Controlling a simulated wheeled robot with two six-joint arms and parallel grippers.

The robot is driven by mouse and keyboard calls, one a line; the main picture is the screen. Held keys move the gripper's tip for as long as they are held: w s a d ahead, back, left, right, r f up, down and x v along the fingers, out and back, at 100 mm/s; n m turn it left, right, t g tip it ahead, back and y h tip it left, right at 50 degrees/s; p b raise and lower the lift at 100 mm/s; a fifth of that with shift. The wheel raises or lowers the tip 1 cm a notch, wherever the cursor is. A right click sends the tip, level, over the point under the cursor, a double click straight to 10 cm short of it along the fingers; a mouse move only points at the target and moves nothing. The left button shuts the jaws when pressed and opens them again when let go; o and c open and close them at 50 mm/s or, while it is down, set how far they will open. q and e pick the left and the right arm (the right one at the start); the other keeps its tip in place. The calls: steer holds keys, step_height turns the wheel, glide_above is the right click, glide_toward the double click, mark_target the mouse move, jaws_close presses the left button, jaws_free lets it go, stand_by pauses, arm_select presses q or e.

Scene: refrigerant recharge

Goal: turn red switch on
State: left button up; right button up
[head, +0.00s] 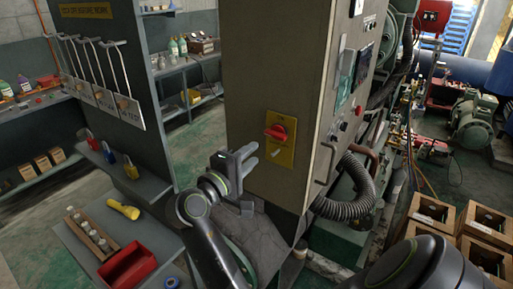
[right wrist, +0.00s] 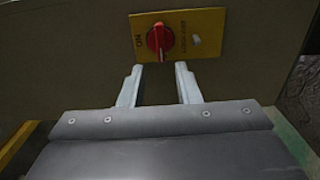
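The red switch (head: 277,131) is a round knob on a yellow plate (head: 284,157) on the side of a grey-beige cabinet. In the right wrist view the red switch (right wrist: 160,40) has its grip bar roughly upright, with "ON" lettered at the plate's left. My right gripper (head: 251,158) is left of and below the switch in the head view. In the right wrist view its two fingers (right wrist: 160,68) are spread and empty, pointing at the plate, with the knob just beyond and between them. Contact with the plate cannot be told. My left gripper is not in view.
The cabinet (head: 285,60) has a handle and a thick corrugated hose (head: 345,207) at its right. A shelf at left holds padlocks, a yellow flashlight (head: 123,209) and a red bin (head: 127,267). Wooden crates (head: 431,212) stand at right.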

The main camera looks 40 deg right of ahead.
mark_target(273, 137)
steer(key=x, duration=0.8)
steer(key=shift+w+d+p, duration=0.15)
steer(key=shift+d+p, duration=0.15)
steer(key=shift+d, duration=0.05)
steer(key=shift+w+d, duration=0.1)
steer(key=shift+d, duration=0.1)
steer(key=shift+c, duration=0.4)
steer(key=shift+f, duration=0.1)
jaws_close()
steer(key=shift+f, duration=0.1)
steer(key=shift+f+m+b, duration=0.1)
steer(key=shift+m+b, duration=1.8)
steer(key=shift+m, duration=0.3)
